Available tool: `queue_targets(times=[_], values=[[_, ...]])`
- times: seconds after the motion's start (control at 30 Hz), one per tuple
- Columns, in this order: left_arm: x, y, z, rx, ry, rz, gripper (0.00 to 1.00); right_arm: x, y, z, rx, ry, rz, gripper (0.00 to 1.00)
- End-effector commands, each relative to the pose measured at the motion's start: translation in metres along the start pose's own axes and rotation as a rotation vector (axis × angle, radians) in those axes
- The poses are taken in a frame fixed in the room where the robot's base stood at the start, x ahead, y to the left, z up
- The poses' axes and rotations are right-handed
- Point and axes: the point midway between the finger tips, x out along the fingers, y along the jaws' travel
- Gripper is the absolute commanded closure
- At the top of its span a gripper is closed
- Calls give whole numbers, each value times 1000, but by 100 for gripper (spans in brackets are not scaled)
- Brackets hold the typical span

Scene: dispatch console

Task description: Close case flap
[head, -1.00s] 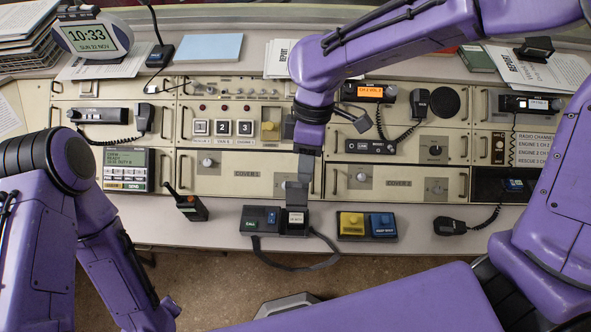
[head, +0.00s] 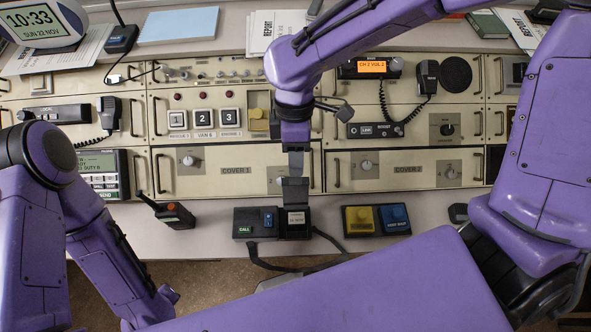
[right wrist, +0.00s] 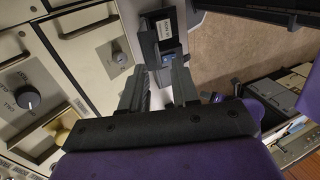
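A small black case with a white label (head: 295,222) sits at the console's front edge, joined to the dark call unit (head: 258,222). The label also shows in the right wrist view (right wrist: 165,28). My right gripper (head: 295,180) points down just above and behind the case. In the right wrist view its two fingers (right wrist: 158,85) stand apart with nothing seen between them. The fingers partly cover the case, and I cannot tell the flap's exact angle or whether a finger touches it. My left arm is at the left; its gripper is out of view.
A handheld radio (head: 168,212) lies left of the call unit. A box with yellow and blue buttons (head: 376,219) sits to the right. A black cable (head: 268,263) loops below the front edge. Knobs and handles stick out of the console panel (head: 235,170) behind the gripper.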

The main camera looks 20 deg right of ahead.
Motion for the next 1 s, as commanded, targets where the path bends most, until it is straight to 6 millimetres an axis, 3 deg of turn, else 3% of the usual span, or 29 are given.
queue_targets(times=[0.2,0.53,0.57,0.63,0.67,1.0], values=[[0,0,0,0,1,0,64,38,0,1,2,-1,-1,70],[0,0,0,0,1,0,64,46,0,1,4,2,1,70],[0,0,0,0,1,0,64,46,0,1,4,2,1,73],[0,0,0,0,1,0,64,45,0,1,4,2,1,96],[0,0,0,0,1,0,64,45,0,1,4,2,1,100],[0,0,0,0,1,0,64,45,0,2,5,2,1,100]])
